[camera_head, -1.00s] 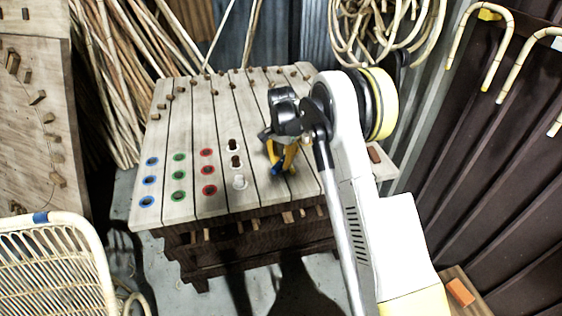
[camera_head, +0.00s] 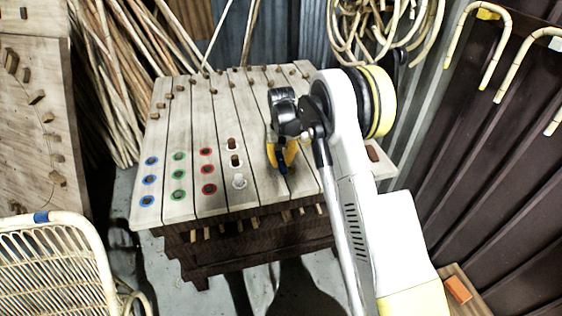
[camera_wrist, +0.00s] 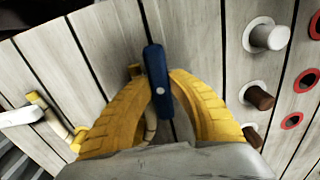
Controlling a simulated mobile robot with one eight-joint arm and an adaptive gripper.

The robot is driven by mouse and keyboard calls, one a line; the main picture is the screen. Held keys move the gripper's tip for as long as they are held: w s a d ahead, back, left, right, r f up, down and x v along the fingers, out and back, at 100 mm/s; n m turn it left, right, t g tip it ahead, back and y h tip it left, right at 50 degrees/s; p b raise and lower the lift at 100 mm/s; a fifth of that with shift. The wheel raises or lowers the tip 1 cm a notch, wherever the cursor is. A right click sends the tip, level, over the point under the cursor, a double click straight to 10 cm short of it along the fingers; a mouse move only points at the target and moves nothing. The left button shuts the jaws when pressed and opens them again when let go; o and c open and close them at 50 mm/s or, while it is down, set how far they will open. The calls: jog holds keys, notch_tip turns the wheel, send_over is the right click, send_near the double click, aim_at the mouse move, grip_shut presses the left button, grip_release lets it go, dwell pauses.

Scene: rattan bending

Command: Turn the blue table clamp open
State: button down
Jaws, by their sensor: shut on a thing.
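The blue table clamp (camera_wrist: 157,80) shows in the wrist view as a blue bar with a pale pivot dot, over the plank tabletop. My gripper (camera_wrist: 162,78) has its yellow ribbed fingers on both sides of the blue bar, shut on it. In the head view, my gripper (camera_head: 283,152) points down at the right half of the table, and a small blue bit of the clamp (camera_head: 283,169) shows at its fingertips.
The slatted wooden table (camera_head: 190,120) carries blue, green and red ringed holes at left. A rattan chair (camera_head: 55,260) is at lower left. Rattan poles and coils lean behind.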

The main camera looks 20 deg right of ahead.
aim_at(281, 161)
jog(key=shift+n, duration=0.3)
dwell(0.4)
jog(key=c, duration=1.2)
grip_release()
jog(key=shift+r, duration=0.1)
notch_tip(281, 161, up, 12)
jog(key=shift+f, duration=0.1)
